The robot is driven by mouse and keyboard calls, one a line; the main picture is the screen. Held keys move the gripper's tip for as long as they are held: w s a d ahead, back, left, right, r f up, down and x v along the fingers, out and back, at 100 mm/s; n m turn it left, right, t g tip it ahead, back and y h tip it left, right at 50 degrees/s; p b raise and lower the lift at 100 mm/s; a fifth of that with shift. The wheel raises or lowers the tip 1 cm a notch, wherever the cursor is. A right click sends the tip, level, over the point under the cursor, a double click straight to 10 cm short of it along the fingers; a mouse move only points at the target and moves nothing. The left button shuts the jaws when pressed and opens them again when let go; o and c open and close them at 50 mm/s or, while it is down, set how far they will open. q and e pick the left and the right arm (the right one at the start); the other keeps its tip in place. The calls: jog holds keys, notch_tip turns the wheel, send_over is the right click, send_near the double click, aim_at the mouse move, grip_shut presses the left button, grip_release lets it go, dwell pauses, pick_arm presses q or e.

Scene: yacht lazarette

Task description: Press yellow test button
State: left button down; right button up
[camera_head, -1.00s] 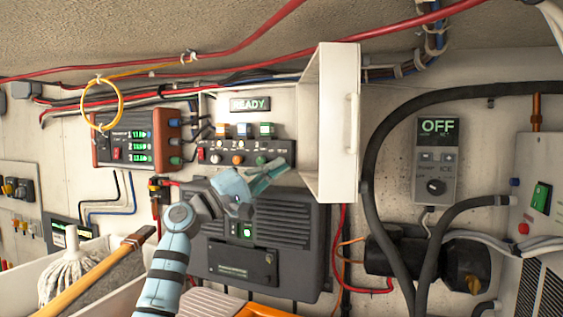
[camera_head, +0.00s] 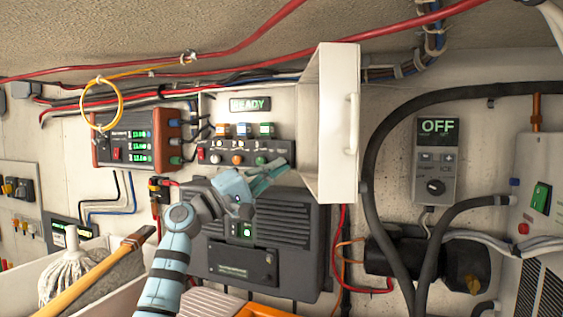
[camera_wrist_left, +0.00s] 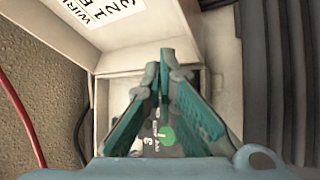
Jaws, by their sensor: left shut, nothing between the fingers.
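A dark button panel (camera_head: 283,146) sits in an open white box on the wall. Its lower row has a white button (camera_head: 216,158), an orange-yellow button (camera_head: 238,160) and a green button (camera_head: 260,160). A lit READY display (camera_head: 250,104) is above. My left gripper (camera_head: 287,164) is shut and empty, its teal fingers slanting up to the right in front of the panel's lower right. In the left wrist view, the green button (camera_wrist_left: 167,135) with a "3" beside it shows between the finger bodies. The orange-yellow button is not visible there. My right gripper is not in view.
The box's open white door (camera_head: 335,120) stands out to the right of the panel. A dark grey unit (camera_head: 290,220) is below. A red meter box (camera_head: 115,152) is at the left. A mop (camera_head: 68,270) and a wooden handle (camera_head: 95,278) lie lower left.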

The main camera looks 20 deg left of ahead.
pick_arm(q)
jog(key=shift+w, duration=0.35)
jog(key=shift+w+r+p, duration=0.1)
jog(key=shift+w+p, duration=0.2)
jog(key=shift+p, duration=0.3)
jog(key=shift+s, duration=0.1)
dwell(0.4)
jog(key=shift+s+b, duration=0.6)
jog(key=shift+s, duration=0.05)
